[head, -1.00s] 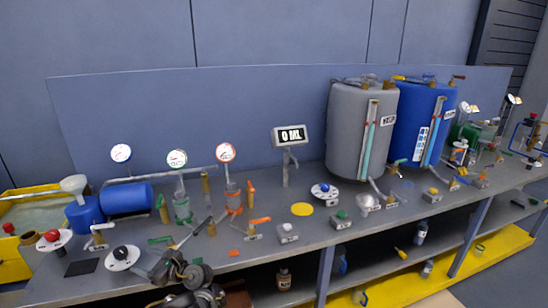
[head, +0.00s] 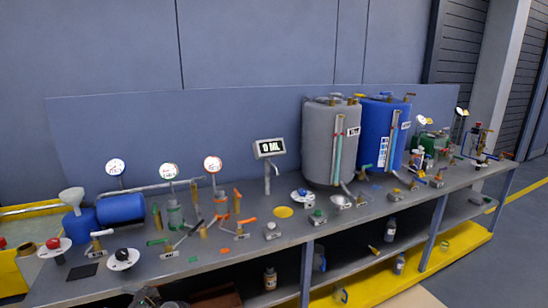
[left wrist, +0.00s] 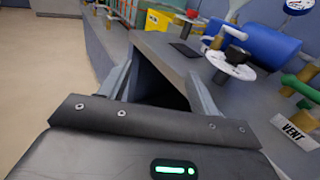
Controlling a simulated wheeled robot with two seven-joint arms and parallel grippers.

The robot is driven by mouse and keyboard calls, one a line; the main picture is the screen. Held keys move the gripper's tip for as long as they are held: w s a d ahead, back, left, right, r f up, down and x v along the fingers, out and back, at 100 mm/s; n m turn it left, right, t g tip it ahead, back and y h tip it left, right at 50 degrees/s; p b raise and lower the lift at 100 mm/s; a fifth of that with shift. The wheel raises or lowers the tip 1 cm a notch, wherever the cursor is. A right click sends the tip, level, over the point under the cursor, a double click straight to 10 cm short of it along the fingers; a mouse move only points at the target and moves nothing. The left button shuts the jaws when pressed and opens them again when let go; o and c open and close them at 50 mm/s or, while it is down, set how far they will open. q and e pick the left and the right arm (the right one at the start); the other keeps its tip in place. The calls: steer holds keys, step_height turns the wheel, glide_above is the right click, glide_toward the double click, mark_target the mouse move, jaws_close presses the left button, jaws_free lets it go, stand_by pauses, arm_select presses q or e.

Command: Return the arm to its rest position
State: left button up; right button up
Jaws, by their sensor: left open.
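My left gripper (left wrist: 158,85) shows in the left wrist view with its two fingers spread apart and nothing between them. It is just off the front edge of the bench (left wrist: 152,50), near the bench's left end. In the head view only a dark part of my left arm (head: 148,298) shows at the bottom edge, in front of the bench; the fingertips cannot be made out there. My right gripper is in neither view.
The bench top carries a black knob on a white disc (head: 123,259), a blue cylinder (head: 122,209), several valves and gauges, a grey tank (head: 320,150) and a blue tank (head: 375,135). A yellow bin (head: 12,275) stands at the left. Open floor (left wrist: 40,80) lies left of the gripper.

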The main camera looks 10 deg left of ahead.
arm_select(q)
steer(key=s+d+f+n+t+h, duration=0.1)
steer(key=s+d+f+h, duration=0.35)
steer(key=f, duration=0.75)
steer(key=s+d+f+n+h, duration=0.1)
steer(key=s+d+f, duration=0.1)
steer(key=s+f, duration=0.7)
steer(key=s+d+f+n+t+h, duration=0.1)
steer(key=s+d+f+n+h, duration=0.2)
steer(key=f, duration=1.1)
steer(key=s+d+f+n+h, duration=0.3)
steer(key=s+d, duration=0.2)
steer(key=s, duration=0.5)
steer(key=s+d+f+n+g+h, duration=0.1)
steer(key=s+d+f+n+h, duration=0.2)
steer(key=s+d, duration=0.3)
steer(key=s+d+f+n+g+h, duration=0.1)
steer(key=s+d+f+n+h, duration=0.2)
steer(key=s, duration=1.3)
steer(key=d+f+n, duration=0.2)
steer(key=d, duration=0.1)
steer(key=shift+f, duration=0.2)
